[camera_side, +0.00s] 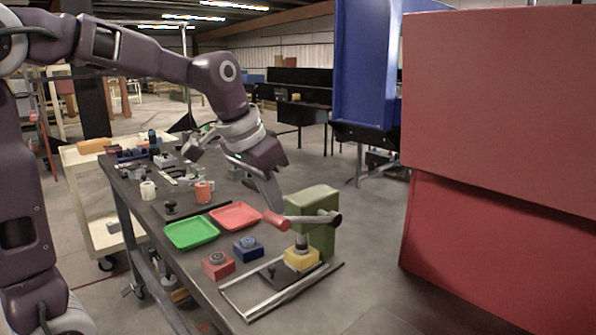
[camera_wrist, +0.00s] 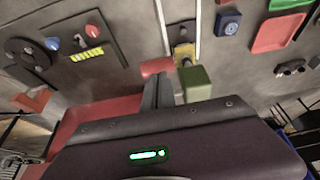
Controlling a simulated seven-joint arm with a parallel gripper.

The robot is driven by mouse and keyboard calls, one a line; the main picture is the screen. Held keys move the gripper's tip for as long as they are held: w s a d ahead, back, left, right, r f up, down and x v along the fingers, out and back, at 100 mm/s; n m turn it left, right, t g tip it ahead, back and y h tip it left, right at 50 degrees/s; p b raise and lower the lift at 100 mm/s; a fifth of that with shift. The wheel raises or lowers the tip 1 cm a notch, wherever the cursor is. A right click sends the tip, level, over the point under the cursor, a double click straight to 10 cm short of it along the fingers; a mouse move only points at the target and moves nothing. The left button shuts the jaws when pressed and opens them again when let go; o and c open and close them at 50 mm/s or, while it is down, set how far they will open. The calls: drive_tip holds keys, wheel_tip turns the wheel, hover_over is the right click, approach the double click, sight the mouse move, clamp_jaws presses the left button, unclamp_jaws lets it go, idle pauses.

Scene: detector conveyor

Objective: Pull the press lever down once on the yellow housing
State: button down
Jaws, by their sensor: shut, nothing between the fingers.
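A green press (camera_side: 321,210) stands at the right end of the dark workbench. Its lever ends in a red handle (camera_side: 277,221), which points left and looks roughly level. The yellow housing (camera_side: 301,259) sits below the press head in a metal rail fixture. My gripper (camera_side: 277,207) is shut and empty, with its fingertips right at the red handle from above; I cannot tell if they touch. In the wrist view, my fingertips (camera_wrist: 160,80) overlap the edge of the red handle (camera_wrist: 156,66), with the green press (camera_wrist: 195,84) beside them and the yellow housing (camera_wrist: 184,52) beyond.
A red housing (camera_side: 218,265) and a blue housing (camera_side: 248,249) stand left of the fixture. A green tray (camera_side: 191,233) and a red tray (camera_side: 236,215) lie behind them. Small parts crowd the bench's far end. Large red panels (camera_side: 500,200) stand at the right, off the bench.

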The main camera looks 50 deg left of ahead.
sight(271, 222)
drive_tip(key=shift+s+f, duration=0.3)
drive_tip(key=shift+f, duration=0.7)
drive_tip(key=shift+s+f, duration=0.15)
drive_tip(key=shift+f, duration=1.85)
drive_tip(key=shift+s, duration=0.1)
